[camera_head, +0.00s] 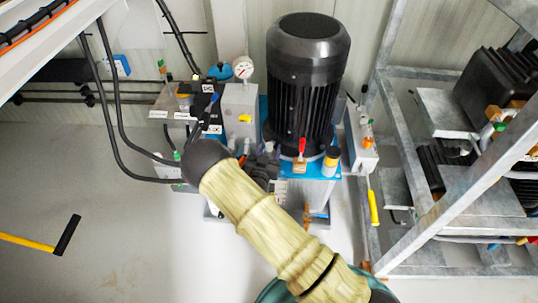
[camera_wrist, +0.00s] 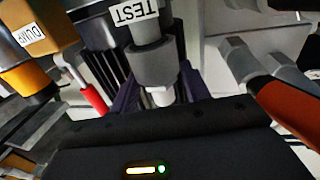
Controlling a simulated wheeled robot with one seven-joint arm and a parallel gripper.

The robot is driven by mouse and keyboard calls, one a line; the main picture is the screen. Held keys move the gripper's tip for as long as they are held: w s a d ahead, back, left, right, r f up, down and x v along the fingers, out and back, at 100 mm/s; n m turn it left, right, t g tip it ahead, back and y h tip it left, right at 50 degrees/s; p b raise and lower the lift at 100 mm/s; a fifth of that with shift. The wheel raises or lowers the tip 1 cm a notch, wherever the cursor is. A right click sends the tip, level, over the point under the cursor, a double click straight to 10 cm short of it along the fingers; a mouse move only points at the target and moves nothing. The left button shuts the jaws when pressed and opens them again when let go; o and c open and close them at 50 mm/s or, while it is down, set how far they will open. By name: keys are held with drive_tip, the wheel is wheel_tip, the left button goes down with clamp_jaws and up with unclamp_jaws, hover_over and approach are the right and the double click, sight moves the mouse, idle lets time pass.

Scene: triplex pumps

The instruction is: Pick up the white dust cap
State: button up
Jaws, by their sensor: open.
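In the wrist view, a grey fitting labelled TEST (camera_wrist: 153,62) points down toward my gripper. A small white tip (camera_wrist: 161,97) at its lower end looks like the white dust cap. My gripper (camera_wrist: 160,98) is open, with one dark purple finger to the left and one to the right of the tip. Its near body covers what lies below, and I cannot tell whether the fingers touch the cap. In the head view my arm covers this spot, and I cannot make out the cap there.
A DUMP-labelled brass block (camera_wrist: 38,45) and a red lever (camera_wrist: 95,98) are close on the left. An orange-handled part (camera_wrist: 285,108) is close on the right. The black motor (camera_head: 305,85) rises behind. A metal frame (camera_head: 405,150) stands at right; a yellow-handled tool (camera_head: 40,243) lies left.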

sight(269, 144)
drive_tip(key=shift+w, duration=0.2)
drive_tip(key=shift+c, duration=0.5)
clamp_jaws()
drive_tip(key=shift+r, duration=0.15)
wheel_tip(269, 144, up, 10)
drive_tip(key=p, duration=0.4)
